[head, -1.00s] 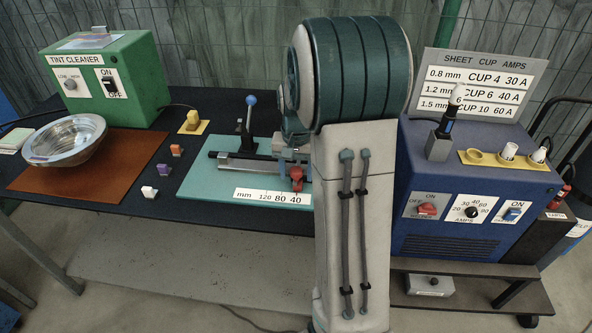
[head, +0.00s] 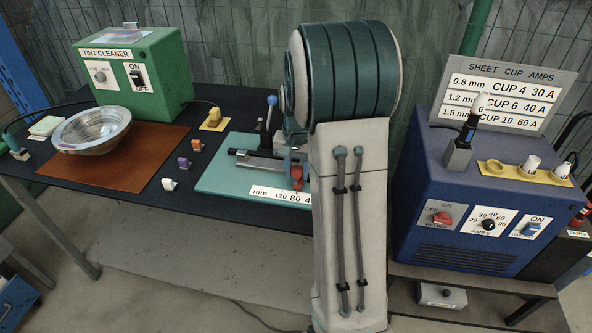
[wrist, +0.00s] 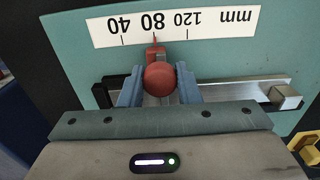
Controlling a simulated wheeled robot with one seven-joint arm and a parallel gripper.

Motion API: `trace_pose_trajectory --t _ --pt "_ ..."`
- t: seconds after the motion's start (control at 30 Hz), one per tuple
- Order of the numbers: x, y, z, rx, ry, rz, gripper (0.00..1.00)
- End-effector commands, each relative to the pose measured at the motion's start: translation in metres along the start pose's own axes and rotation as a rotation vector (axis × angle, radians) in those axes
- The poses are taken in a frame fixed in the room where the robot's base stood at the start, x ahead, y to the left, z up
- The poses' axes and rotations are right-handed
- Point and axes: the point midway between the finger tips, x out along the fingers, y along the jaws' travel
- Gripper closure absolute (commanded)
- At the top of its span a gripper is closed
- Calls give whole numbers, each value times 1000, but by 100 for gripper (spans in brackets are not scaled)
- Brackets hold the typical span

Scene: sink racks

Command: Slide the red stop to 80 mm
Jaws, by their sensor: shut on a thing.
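The red stop (wrist: 159,78) sits on the metal rail (wrist: 235,91) in the wrist view. Its pointer meets the white mm scale (wrist: 175,26) at about the 80 mark; the scale reads upside down there. My gripper (wrist: 160,82) is shut on the stop, one blue-grey finger on each side of its round red knob. In the head view the red stop (head: 297,174) shows just left of my arm, above the 80 on the scale (head: 270,192). My arm hides the scale's right end and most of my gripper.
The rail stands on a teal board (head: 222,180). A blue-knobbed lever (head: 271,101) rises behind it. Small coloured blocks, a brown mat (head: 70,168) with a metal bowl (head: 92,131), and a green box (head: 150,75) lie left. A blue machine (head: 465,215) stands right.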

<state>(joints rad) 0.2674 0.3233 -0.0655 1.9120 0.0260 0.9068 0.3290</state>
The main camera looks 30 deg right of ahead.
Motion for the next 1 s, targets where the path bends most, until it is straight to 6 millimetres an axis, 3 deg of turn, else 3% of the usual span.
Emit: trace_pose_trajectory --t 0.07,0.1,0.17,0.57,1.0 --pt "-1 0 0 4 0 -1 100" --pt "-1 0 0 4 0 -1 62" --pt "-1 0 0 3 0 -1 48" --pt "-9 -2 0 -1 1 -1 48" --pt "-102 -2 0 0 5 -2 48"
